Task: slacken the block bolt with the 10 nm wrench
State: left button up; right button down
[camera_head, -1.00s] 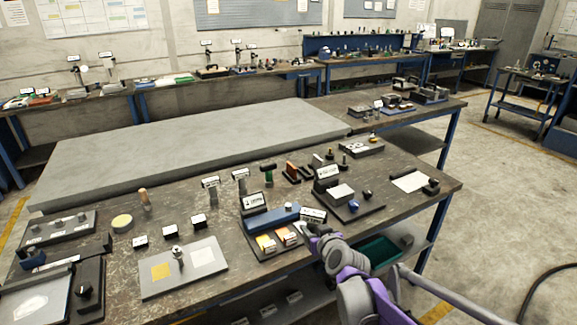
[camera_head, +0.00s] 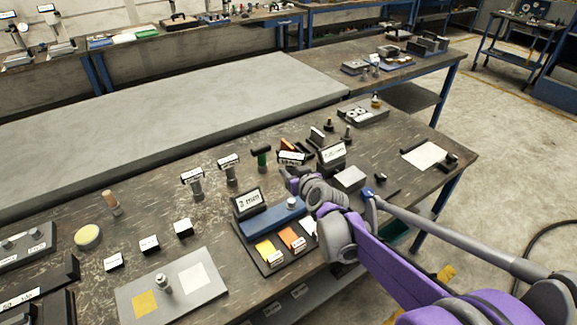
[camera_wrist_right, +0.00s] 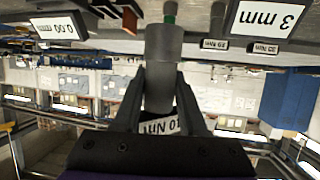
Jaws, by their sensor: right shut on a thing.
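My right gripper (camera_head: 294,180) is shut on the 10 Nm wrench (camera_wrist_right: 163,70), a grey cylinder between its fingers in the right wrist view. The wrench's white label reads 10 Nm in that upside-down view, and the label (camera_head: 291,158) also shows above the gripper in the head view. The gripper is over the bench, behind and right of a tray with a blue block (camera_head: 268,219). A grey round bolt-like part (camera_head: 291,203) sits at the block's right end. I cannot tell whether it is the block bolt. My left gripper is not in view.
Two labelled wrenches (camera_head: 196,187) (camera_head: 231,173) and a green-handled tool (camera_head: 262,158) stand left of the gripper. A 3 mm sign (camera_head: 248,203) stands behind the tray; another sign (camera_head: 332,157) stands right. A plate with a post (camera_head: 195,303) lies front left.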

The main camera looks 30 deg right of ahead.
jog(key=shift+s, duration=0.2)
jog(key=shift+r, duration=0.1)
jog(key=shift+f+b, duration=1.4)
jog(key=shift+f, duration=1.2)
jog(key=shift+f+b, duration=0.75)
jog(key=shift+f, duration=0.85)
